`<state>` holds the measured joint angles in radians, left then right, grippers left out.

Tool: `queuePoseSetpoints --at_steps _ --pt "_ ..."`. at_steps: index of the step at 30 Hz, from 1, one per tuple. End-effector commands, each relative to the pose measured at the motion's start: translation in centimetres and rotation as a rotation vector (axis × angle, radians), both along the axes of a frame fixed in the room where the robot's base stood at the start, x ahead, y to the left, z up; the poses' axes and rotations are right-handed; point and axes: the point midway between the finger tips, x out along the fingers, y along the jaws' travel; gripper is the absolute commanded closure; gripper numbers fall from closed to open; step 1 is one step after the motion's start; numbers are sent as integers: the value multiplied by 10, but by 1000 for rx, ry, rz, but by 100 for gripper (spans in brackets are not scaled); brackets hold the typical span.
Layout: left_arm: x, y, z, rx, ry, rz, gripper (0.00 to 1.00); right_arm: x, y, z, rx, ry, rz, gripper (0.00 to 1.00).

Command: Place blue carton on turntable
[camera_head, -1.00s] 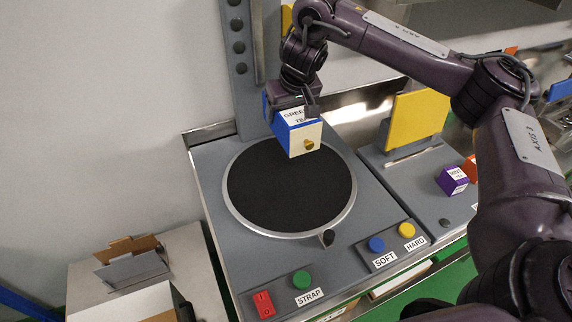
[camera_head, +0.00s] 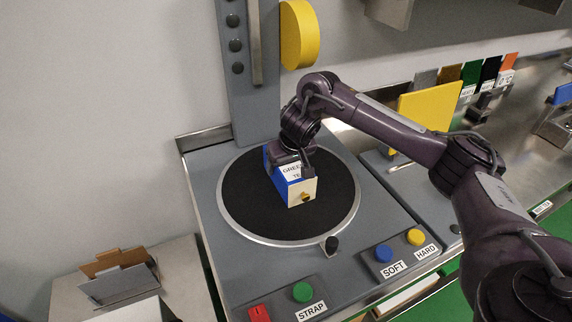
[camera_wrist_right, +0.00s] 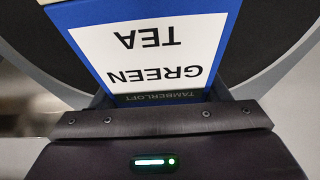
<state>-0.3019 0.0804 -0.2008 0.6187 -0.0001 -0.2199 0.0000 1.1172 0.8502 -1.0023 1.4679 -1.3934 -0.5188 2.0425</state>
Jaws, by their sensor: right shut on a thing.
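The blue carton (camera_head: 283,183) has a white "GREEN TEA" label and a cream end face with a small gold knob. It is over the black turntable (camera_head: 240,205), right of its middle; I cannot tell for sure whether its base touches the disc. My right gripper (camera_head: 300,165) is shut on the carton from above and behind. In the right wrist view the blue carton (camera_wrist_right: 75,45) fills the space past the gripper (camera_wrist_right: 165,100), its label upside down, with the dark disc behind. My left gripper is not in view.
A lever knob (camera_head: 331,244) sits at the turntable's front rim. Red, green (camera_head: 302,292), blue (camera_head: 383,252) and yellow (camera_head: 415,237) buttons line the front panel. A grey post (camera_head: 243,80) with a yellow round pad (camera_head: 298,35) stands behind.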

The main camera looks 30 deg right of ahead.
Motion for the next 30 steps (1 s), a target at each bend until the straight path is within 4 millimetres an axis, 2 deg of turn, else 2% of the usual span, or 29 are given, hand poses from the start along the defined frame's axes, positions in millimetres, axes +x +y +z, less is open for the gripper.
queuePoseSetpoints --at_steps 8,9,13,23,29,30 --pt "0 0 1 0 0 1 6 0 0 0 0 -1 0 56" --pt "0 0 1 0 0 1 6 0 0 -1 0 -1 0 27" --pt "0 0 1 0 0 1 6 0 0 0 0 -1 0 10" --pt "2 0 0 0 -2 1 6 1 0 2 0 -3 0 9" --pt "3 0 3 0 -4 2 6 -9 0 28 -1 -7 2 9" --pt "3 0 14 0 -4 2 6 -12 0 43 -3 -8 1 9"
